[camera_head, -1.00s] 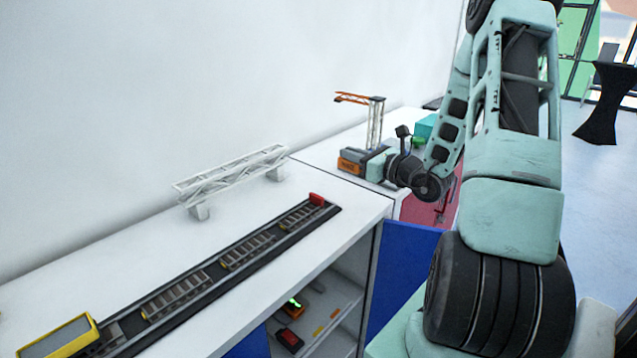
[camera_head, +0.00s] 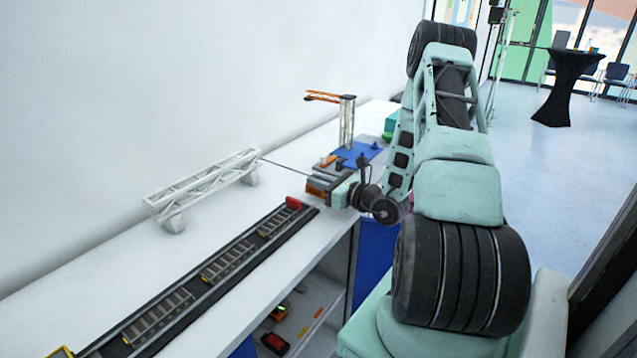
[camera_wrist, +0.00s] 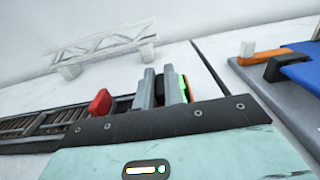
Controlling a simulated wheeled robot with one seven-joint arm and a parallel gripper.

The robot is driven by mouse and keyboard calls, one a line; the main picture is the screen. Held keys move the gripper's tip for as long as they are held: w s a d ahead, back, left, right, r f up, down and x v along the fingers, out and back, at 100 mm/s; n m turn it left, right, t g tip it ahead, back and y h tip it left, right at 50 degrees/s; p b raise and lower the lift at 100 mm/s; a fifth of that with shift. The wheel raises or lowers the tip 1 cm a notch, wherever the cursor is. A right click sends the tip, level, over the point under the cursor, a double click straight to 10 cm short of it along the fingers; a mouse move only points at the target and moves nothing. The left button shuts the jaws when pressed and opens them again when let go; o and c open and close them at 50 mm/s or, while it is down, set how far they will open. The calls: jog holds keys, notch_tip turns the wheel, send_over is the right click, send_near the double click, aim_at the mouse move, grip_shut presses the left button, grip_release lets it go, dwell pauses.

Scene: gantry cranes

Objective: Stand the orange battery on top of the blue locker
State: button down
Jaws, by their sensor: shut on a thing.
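My gripper (camera_head: 322,180) is shut on the orange battery (camera_head: 315,189) above the back part of the white worktop. In the wrist view the grey fingers (camera_wrist: 160,88) stand close together, and a black, green-edged and orange part of the battery (camera_wrist: 186,88) shows behind them. The fingers hide most of it. I cannot tell whether the battery touches the top. The blue locker (camera_head: 375,250) shows as a blue panel under the worktop, partly behind my arm. The white surface (camera_head: 272,270) lies over the open shelf space beside it.
A dark rail track (camera_head: 235,262) with a red end stop (camera_head: 293,203) runs along the worktop. A white truss bridge (camera_head: 205,185) stands behind it. A small crane (camera_head: 346,122) stands by a blue plate (camera_head: 357,153) beyond my gripper. A red-topped block (camera_head: 275,342) lies on the shelf below.

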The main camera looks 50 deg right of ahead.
jog(key=shift+f, duration=0.55)
jog(key=shift+f, duration=0.15)
jog(key=c, duration=1.5)
grip_release()
